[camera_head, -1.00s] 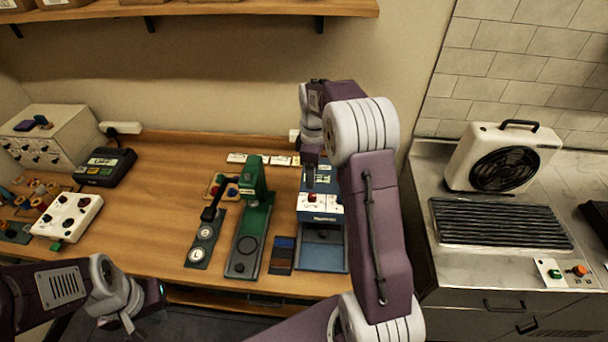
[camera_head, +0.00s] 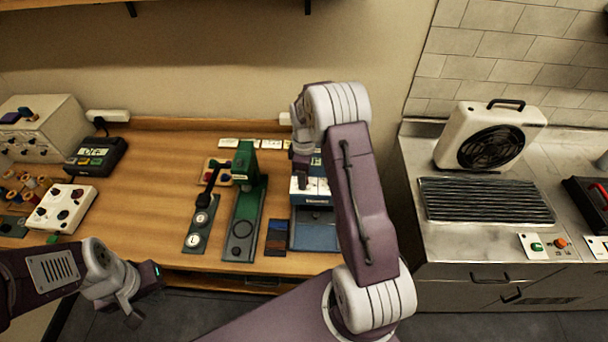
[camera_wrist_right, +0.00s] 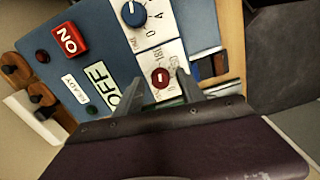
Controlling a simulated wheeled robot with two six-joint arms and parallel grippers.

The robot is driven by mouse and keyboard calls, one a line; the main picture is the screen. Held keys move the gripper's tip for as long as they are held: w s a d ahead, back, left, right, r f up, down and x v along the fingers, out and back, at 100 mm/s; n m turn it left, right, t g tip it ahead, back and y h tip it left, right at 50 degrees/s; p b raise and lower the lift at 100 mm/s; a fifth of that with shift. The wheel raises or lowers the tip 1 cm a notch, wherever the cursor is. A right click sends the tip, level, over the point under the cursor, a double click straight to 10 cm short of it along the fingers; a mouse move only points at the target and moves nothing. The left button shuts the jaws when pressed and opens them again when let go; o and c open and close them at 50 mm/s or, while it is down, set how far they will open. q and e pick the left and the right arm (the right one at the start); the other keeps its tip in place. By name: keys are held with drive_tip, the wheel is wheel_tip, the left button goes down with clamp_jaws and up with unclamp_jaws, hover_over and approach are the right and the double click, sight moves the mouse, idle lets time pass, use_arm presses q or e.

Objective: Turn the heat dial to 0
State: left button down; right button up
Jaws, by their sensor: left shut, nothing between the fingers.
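A blue press-like machine (camera_head: 315,236) stands on the wooden table, with a white panel (camera_head: 311,188) on it. In the right wrist view a round red dial (camera_wrist_right: 163,78) with a white mark sits on this panel. A blue dial (camera_wrist_right: 134,14) with a white mark is farther along, beside printed 0 and 4. The small lettering is too blurred to tell which is the heat dial. My right gripper (camera_wrist_right: 159,80) is open, its fingertips on either side of the red dial; contact is unclear. My left gripper (camera_head: 133,314) is shut and empty, in front of the table.
A red ON button (camera_wrist_right: 69,40) and an OFF display (camera_wrist_right: 97,85) are beside the panel. A green press (camera_head: 243,205) stands left of the blue machine. A steel counter with a fan (camera_head: 492,138) is at the right.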

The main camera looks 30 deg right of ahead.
clamp_jaws()
